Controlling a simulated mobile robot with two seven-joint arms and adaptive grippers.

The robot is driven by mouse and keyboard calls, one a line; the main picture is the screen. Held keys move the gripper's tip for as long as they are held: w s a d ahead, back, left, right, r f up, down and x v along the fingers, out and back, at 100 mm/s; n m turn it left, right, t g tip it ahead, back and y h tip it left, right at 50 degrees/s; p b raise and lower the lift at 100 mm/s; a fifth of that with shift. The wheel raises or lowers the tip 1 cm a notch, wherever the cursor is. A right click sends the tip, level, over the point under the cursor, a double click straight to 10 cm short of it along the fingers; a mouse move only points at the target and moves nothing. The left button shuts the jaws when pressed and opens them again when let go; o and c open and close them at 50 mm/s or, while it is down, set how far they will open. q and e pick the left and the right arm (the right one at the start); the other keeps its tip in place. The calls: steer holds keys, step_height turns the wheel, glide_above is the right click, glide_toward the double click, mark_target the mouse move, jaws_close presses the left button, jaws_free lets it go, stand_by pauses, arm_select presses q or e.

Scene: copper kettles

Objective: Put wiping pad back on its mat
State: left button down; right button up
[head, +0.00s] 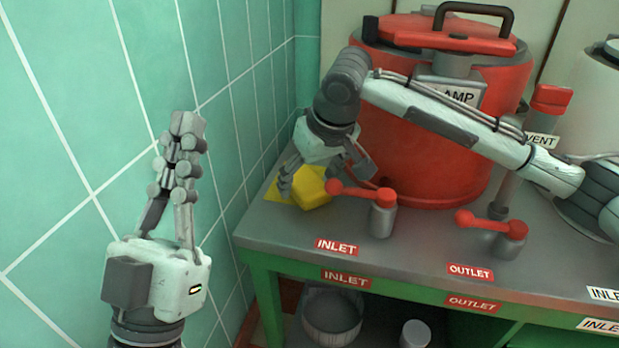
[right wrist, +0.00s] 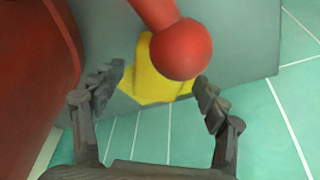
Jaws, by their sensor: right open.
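The yellow wiping pad (head: 312,188) is a thick block on the grey bench top near its left end. It also shows in the right wrist view (right wrist: 146,52), partly behind a red valve knob. A flat yellow mat (head: 277,191) lies beside or under the pad; how much they overlap is hidden. My right gripper (head: 325,178) is open above the pad and mat, its fingers apart and empty. In the right wrist view its fingertips (right wrist: 160,80) stand either side of the yellow area. My left gripper (head: 185,125) points up, fingers together, left of the bench.
The red inlet valve handle (head: 362,193) stands right beside the pad and my right gripper. A large red kettle (head: 440,150) is behind it. The outlet valve (head: 492,230) is further right. The tiled wall (head: 225,130) bounds the bench on the left.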

arm_select(q)
steer(key=shift+w+d+f+g+y+p, duration=0.1)
steer(key=shift+w+d+f+g+p, duration=0.3)
steer(key=shift+f+g, duration=0.35)
steer(key=shift+w+d+f+g+y+p, duration=0.1)
steer(key=shift+w+d+f+g+p, duration=0.2)
steer(key=shift+w+f+g+p, duration=0.35)
steer(key=shift+w+d+f+g+y+p, duration=0.1)
steer(key=shift+w+d+f+g+p, duration=0.25)
steer(key=shift+f+g, duration=0.45)
arm_select(e)
steer(key=v, duration=1.2)
steer(key=shift+r, duration=0.1)
